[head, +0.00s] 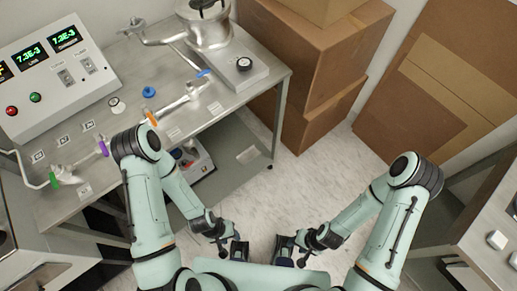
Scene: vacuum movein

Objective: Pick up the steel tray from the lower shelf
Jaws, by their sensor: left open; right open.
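The lower shelf (232,140) shows under the right part of the steel table. My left gripper (240,251) is open and empty, low in front of my body. My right gripper (284,249) is open and empty beside it. Both are apart from the shelf.
The steel table (185,127) carries a control box (50,75), piping with coloured valves, and a metal chamber (208,28). Cardboard boxes (310,60) stand behind, and another (430,80) is at right. A bench (485,225) stands at right. Floor (310,185) between is clear.

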